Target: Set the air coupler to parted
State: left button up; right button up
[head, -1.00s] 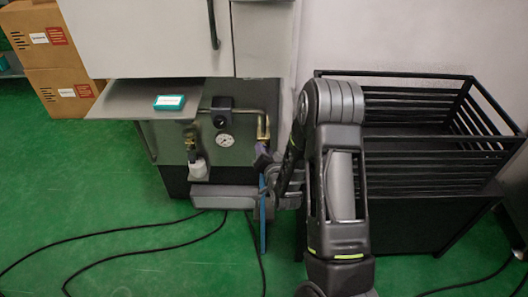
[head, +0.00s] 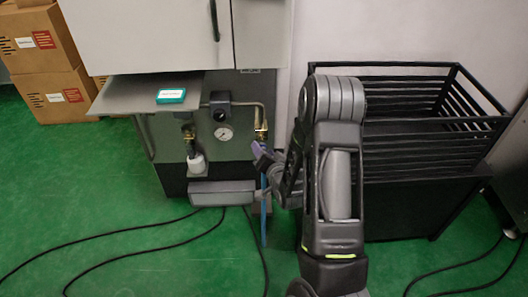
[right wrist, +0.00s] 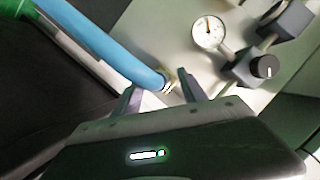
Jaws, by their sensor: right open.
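The air coupler is a small brass fitting (right wrist: 168,86) at the end of a blue hose (right wrist: 130,55) in the right wrist view. In the head view the blue hose (head: 264,212) hangs below brass pipework (head: 261,131) on the machine's front. My right gripper (head: 262,157) is beside the hose's upper end. In the right wrist view my right gripper (right wrist: 159,94) is open, its fingers on either side of the hose end and fitting. The fingers partly hide the fitting, and I cannot tell whether it is joined or parted. My left gripper is not in view.
A pressure gauge (head: 223,133) and a black knob (head: 220,98) are left of the pipework. A grey box (head: 222,193) juts out low. A shelf (head: 125,97) holds a teal box (head: 171,96). A black slatted crate (head: 430,150) stands right. Black cables (head: 120,258) cross the floor.

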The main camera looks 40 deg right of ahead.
jog(key=v, duration=0.8)
jog(key=shift+p, duration=0.45)
jog(key=shift+f, duration=0.1)
